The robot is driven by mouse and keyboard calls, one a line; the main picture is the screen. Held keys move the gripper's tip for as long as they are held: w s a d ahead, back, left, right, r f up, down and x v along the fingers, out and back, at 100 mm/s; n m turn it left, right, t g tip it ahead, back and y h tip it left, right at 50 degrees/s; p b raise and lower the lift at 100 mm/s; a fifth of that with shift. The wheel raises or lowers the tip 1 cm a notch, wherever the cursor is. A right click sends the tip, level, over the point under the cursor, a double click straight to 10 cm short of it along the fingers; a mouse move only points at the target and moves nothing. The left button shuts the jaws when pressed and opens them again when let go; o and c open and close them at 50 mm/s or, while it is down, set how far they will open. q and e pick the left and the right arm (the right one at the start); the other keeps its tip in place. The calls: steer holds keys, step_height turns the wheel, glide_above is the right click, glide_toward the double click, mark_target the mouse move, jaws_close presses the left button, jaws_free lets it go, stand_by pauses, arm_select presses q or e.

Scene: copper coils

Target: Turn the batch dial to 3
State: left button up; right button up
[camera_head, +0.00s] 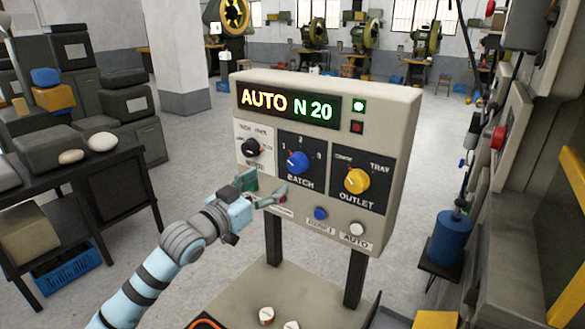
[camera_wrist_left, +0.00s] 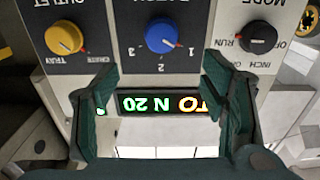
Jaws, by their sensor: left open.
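The blue batch dial (camera_head: 298,162) sits in the middle of the grey control panel (camera_head: 380,110), with numbers around its upper side. Its white pointer mark leans to the upper left, towards the 1. In the left wrist view, which is upside down, the blue dial (camera_wrist_left: 161,35) shows with 1, 2 and 3 around it. My left gripper (camera_head: 262,190) is open and empty in front of the panel, below the dial and apart from it. Its two fingers (camera_wrist_left: 160,90) frame the lit display in the wrist view. My right gripper is not in view.
The black mode dial (camera_head: 251,147) is left of the batch dial, and the yellow outlet dial (camera_head: 356,181) is right of it. A blue button (camera_head: 320,213) and a white button (camera_head: 357,229) sit below. The display (camera_head: 288,106) reads AUTO N 20.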

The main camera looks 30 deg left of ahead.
mark_target(294, 166)
arm_select(q)
steer(key=w, duration=0.4)
steer(key=w+d, duration=0.1)
steer(key=w, duration=0.6)
steer(key=shift+w+d+f, duration=0.2)
steer(key=shift+w+d, duration=0.1)
steer(key=shift+s, duration=0.1)
steer(key=shift+a, duration=0.1)
steer(key=c, duration=1.2)
